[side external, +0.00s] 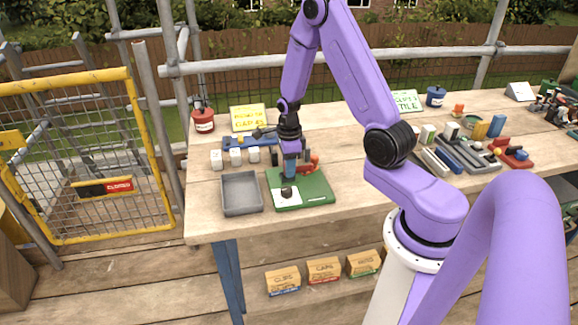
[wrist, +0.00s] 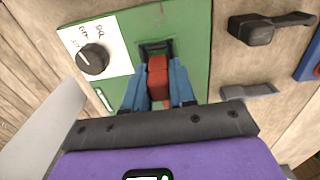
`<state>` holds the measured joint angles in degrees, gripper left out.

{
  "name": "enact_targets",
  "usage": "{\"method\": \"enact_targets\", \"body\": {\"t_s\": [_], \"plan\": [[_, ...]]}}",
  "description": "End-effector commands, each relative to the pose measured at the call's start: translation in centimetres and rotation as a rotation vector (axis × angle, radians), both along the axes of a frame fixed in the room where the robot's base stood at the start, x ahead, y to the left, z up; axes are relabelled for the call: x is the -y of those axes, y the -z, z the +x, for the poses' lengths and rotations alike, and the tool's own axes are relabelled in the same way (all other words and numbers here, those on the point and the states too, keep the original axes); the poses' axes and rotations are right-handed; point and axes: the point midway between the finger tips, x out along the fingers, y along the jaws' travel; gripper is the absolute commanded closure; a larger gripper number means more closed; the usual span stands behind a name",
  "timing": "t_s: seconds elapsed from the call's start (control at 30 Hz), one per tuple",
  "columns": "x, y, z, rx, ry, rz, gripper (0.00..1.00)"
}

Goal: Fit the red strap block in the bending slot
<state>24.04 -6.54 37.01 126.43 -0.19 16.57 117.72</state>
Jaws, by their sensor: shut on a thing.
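The red strap block (wrist: 157,76) is between the blue fingertips of my gripper (wrist: 158,88) in the wrist view. My gripper is shut on it. The block is at the near edge of the dark bending slot (wrist: 156,47) in the green bender base (wrist: 190,25). I cannot tell whether the block's lower end is inside the slot or just above it. In the side external view my gripper (side external: 289,172) points down over the green base (side external: 318,188), and the fingers hide the block and slot. A white panel with a black knob (wrist: 92,59) lies left of the slot.
A grey tray (side external: 241,208) stands left of the green base. White blocks (side external: 236,157) and a blue rack (side external: 240,142) are behind it. A red part (side external: 311,162) is close behind my gripper. Dark handled tools (wrist: 265,27) lie right of the base in the wrist view.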

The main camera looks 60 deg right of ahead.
Motion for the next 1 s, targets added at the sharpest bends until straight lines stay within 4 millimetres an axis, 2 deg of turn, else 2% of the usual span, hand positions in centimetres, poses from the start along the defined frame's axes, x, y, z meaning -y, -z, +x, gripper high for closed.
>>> {"method": "enact_targets", "body": {"t_s": [1.0], "plan": [[-0.03,0.98,-0.01,0.0,-0.001,0.0,1.0]]}}
